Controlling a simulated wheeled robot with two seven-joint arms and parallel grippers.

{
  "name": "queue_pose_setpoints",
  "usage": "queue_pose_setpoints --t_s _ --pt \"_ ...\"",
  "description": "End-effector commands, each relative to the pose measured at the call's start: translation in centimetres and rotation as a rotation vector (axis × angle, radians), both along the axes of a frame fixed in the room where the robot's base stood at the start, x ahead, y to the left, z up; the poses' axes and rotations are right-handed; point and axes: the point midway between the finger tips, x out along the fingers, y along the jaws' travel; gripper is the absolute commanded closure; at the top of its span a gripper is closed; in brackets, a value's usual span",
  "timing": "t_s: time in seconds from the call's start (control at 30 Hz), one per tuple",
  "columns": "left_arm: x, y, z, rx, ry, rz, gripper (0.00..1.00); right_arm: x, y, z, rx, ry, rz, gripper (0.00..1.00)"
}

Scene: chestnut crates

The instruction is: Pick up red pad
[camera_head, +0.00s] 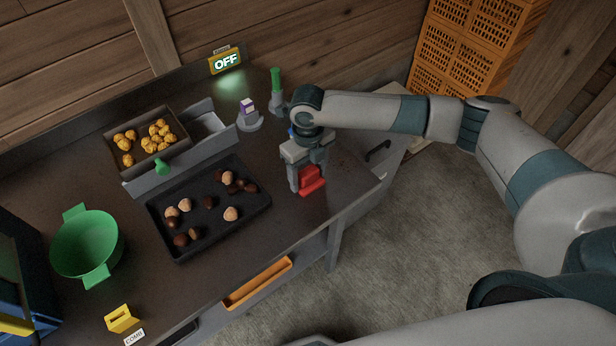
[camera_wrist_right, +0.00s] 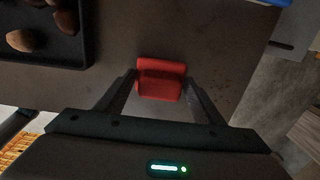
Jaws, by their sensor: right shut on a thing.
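The red pad (camera_head: 312,181) is on or just above the dark table near its right front edge; I cannot tell whether it touches the surface. My right gripper (camera_head: 308,184) comes down over it and is shut on it. In the right wrist view the red pad (camera_wrist_right: 161,80) sits between the two fingertips (camera_wrist_right: 160,86), with its raised red back edge facing away from the gripper. The left gripper does not show in either view.
A black tray (camera_head: 180,256) of chestnuts lies left of the pad. An orange drawer handle (camera_head: 257,283) fronts the table.

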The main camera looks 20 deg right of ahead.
Motion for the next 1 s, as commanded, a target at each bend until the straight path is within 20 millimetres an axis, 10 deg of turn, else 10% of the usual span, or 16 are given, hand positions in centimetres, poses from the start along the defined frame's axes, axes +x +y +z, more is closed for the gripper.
queue_pose_setpoints --t_s 0.53,1.0 --pt "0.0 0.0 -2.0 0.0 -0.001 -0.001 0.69 0.2 0.0 4.1 0.002 -0.005 0.001 0.62" --pt "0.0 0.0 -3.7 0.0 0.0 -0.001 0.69 -7.6 -1.9 8.6 0.001 -0.003 0.001 0.62"
